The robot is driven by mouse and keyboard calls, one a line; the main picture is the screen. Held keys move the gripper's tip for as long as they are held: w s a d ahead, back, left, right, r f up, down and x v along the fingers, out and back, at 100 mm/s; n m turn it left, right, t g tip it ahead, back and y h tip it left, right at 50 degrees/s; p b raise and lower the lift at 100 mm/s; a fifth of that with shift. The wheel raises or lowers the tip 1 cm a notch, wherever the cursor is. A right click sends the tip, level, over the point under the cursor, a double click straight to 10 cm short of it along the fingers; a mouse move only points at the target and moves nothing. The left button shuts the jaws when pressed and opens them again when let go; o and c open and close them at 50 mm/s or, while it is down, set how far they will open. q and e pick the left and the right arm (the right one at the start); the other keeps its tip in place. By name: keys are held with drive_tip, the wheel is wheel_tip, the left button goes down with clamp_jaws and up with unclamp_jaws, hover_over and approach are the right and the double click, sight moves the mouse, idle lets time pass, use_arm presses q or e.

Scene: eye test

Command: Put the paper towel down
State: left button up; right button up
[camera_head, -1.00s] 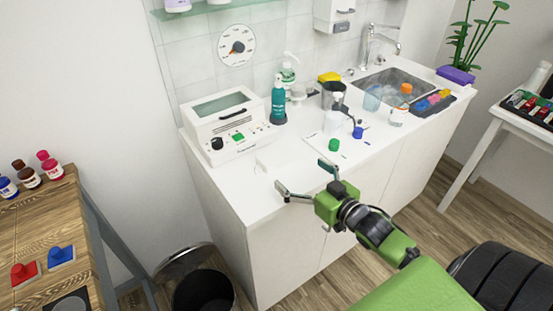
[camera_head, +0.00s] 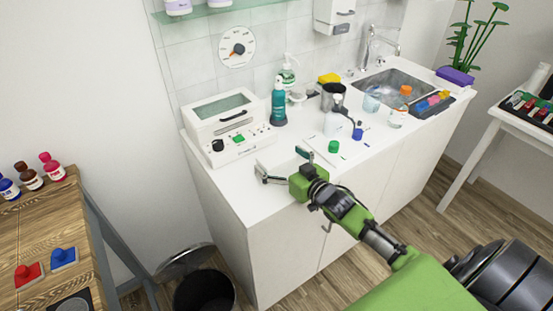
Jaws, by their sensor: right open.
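A faint white flat piece, perhaps the paper towel (camera_head: 275,166), lies on the white counter (camera_head: 231,187) near its front left edge. It is white on white, so its outline is hard to make out. My right gripper (camera_head: 279,160) is open, with its two fingers spread around this piece. I cannot tell whether the fingers touch it. My left gripper is not in view.
A white device (camera_head: 222,122) stands behind the gripper. A teal bottle (camera_head: 279,108), a white spray bottle (camera_head: 334,119) and a green cap (camera_head: 333,147) stand to the right. An open black bin (camera_head: 204,291) is on the floor below.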

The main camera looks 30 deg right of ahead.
drive_tip(key=c, duration=0.9)
drive_tip(key=shift+r, duration=0.15)
drive_tip(key=shift+r, duration=0.6)
drive_tip(key=s+a+r+b, duration=0.1)
drive_tip(key=s+a+r, duration=0.6)
drive_tip(key=s+r, duration=0.5)
drive_tip(key=s+a+n+y, duration=0.1)
drive_tip(key=s+a+y, duration=0.1)
drive_tip(key=s+a, duration=0.1)
drive_tip(key=s+a+f+n+g+y, duration=0.1)
drive_tip(key=s+a+n+y, duration=0.1)
drive_tip(key=s+a, duration=0.1)
drive_tip(key=s+a+n+g+y, duration=0.1)
drive_tip(key=s+a+n+y, duration=0.1)
drive_tip(key=s+a, duration=0.1)
drive_tip(key=shift+f+y, duration=0.3)
drive_tip(key=shift+f, duration=0.05)
